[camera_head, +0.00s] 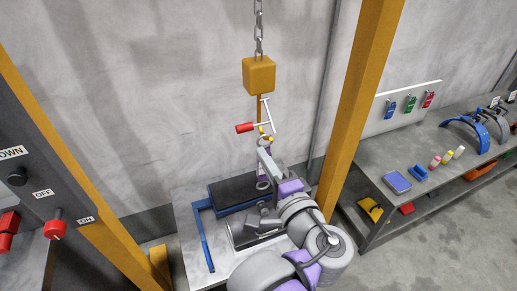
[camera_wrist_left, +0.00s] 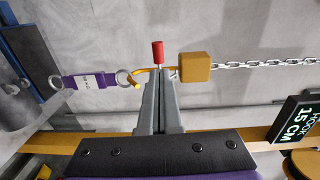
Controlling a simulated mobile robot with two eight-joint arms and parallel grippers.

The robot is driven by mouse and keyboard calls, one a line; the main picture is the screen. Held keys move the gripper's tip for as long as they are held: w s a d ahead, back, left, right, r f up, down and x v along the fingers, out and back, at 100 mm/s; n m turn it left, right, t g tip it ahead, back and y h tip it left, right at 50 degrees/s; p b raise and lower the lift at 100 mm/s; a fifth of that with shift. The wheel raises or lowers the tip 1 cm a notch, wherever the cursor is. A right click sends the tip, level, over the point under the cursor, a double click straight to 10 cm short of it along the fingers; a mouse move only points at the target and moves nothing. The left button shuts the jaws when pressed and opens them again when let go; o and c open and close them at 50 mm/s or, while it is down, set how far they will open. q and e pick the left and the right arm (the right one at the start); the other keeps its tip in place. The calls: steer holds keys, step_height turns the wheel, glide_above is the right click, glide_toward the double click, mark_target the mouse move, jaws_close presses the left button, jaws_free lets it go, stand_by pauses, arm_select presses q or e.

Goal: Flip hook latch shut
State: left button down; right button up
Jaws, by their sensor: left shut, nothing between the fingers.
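In the head view a yellow hook block (camera_head: 259,75) hangs on a chain. Below it are a thin metal latch piece (camera_head: 267,113) with a red handle (camera_head: 244,127) and the small yellow hook (camera_head: 268,135). In the wrist view, which is turned sideways, the hook (camera_wrist_left: 139,79) meets the end ring (camera_wrist_left: 122,78) of a purple sling (camera_wrist_left: 88,81). The red handle (camera_wrist_left: 157,50) lies just beyond my left fingertips. My left gripper (camera_head: 263,150) is shut and empty beside the hook; it also shows in the wrist view (camera_wrist_left: 160,78). Whether it touches the latch I cannot tell. My right gripper is not in view.
A black and blue load (camera_head: 232,189) sits on a grey table (camera_head: 192,262) below the hook. Yellow posts (camera_head: 352,110) stand on both sides. A control panel (camera_head: 35,190) is at left, a tool bench (camera_head: 380,210) at right. A sign (camera_wrist_left: 297,122) shows in the wrist view.

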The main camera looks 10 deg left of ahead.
arm_select(q)
steer(key=v, duration=0.5)
steer(key=shift+s+d+r, duration=0.1)
steer(key=shift+s+d, duration=0.1)
steer(key=shift+s, duration=0.05)
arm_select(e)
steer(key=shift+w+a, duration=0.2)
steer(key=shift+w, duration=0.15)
